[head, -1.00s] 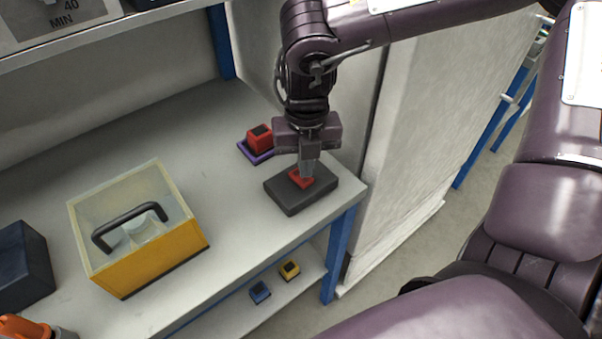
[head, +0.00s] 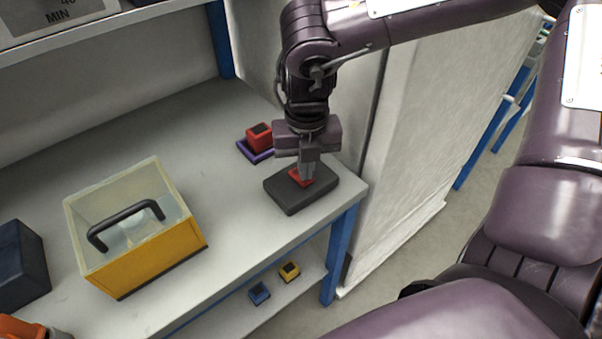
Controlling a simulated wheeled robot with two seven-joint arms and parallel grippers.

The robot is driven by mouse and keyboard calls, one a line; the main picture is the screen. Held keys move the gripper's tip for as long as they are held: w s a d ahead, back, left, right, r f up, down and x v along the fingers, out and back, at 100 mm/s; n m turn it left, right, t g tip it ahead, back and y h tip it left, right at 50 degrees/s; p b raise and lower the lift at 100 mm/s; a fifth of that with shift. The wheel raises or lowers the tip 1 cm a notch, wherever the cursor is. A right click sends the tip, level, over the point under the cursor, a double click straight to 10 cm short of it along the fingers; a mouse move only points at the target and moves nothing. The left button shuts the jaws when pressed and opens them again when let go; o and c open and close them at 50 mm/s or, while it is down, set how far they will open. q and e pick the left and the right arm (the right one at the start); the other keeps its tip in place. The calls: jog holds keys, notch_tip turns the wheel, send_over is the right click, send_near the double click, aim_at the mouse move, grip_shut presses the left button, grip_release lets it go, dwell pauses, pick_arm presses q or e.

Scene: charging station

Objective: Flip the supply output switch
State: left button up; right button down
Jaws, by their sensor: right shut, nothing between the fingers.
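The supply output switch shows as a red rocker (head: 296,177) on a dark grey box (head: 291,200) near the front right corner of the bench. My right gripper (head: 306,177) points down over it, shut and empty. Its fingertips are at the red rocker and seem to touch it; they hide part of it, so I cannot tell which way it is tilted. My left gripper is not in view.
A red block on a purple base (head: 259,138) stands just behind the switch box. A clear-lidded yellow case (head: 150,262) with a black handle is at left, near a dark box (head: 20,268). Small blue (head: 259,293) and yellow (head: 289,271) blocks lie on the lower shelf.

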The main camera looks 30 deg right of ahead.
jog(key=shift+s+f+b, duration=0.1)
jog(key=shift+f+b, duration=0.2)
jog(key=shift+f, duration=0.05)
jog(key=shift+w+r+p, duration=0.2)
jog(key=shift+r+p, duration=0.6)
jog(key=shift+r, duration=0.35)
jog(key=shift+s+r+p, duration=0.1)
jog(key=shift+r+p, duration=1.45)
jog(key=shift+r, duration=0.85)
